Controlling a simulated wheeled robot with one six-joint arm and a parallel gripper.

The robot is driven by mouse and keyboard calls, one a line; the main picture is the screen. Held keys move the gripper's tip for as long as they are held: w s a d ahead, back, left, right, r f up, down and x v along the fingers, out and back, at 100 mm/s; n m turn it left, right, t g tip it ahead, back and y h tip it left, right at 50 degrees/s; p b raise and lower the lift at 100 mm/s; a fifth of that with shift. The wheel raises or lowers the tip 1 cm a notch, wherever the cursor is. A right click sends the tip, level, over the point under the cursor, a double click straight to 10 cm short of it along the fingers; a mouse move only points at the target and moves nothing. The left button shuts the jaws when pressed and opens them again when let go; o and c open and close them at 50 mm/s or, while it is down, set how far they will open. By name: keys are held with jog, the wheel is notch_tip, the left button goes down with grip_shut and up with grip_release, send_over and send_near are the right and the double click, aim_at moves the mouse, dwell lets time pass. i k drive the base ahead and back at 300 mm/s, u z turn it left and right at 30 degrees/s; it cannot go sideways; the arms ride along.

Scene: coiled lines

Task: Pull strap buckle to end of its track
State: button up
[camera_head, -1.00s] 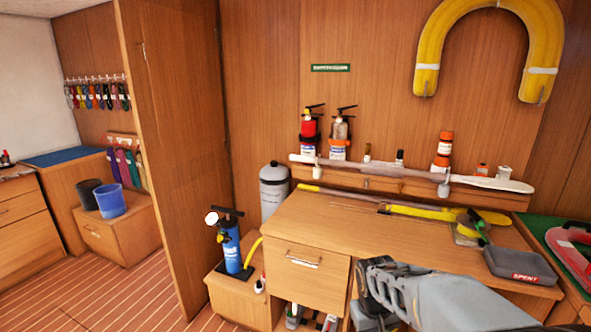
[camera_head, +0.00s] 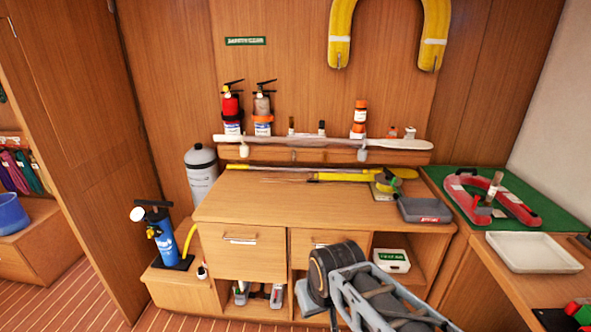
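A red, horseshoe-shaped piece (camera_head: 521,211) lies on the green mat (camera_head: 552,222) at the right. A narrow upright part with a grey piece (camera_head: 484,210) at its foot stands on its inner side. This may be the strap buckle, but it is too small to be sure. A long pale bar or strap (camera_head: 310,141) with small grey fittings also runs along the shelf at the back. Part of my arm shows at the bottom centre, in front of the bench and apart from the mat. My gripper's fingertips do not show.
The wooden bench (camera_head: 250,207) holds a yellow-handled tool (camera_head: 340,177) and a dark grey tray (camera_head: 425,209). A white tray (camera_head: 533,252) lies on the right counter, in front of the mat. Two extinguishers (camera_head: 231,105) (camera_head: 263,106) stand at the back. The bench's left top is mostly clear.

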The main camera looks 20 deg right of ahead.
aim_at(315, 179)
jog(key=u, duration=0.3)
jog(key=i, duration=1.65)
jog(key=z, duration=0.55)
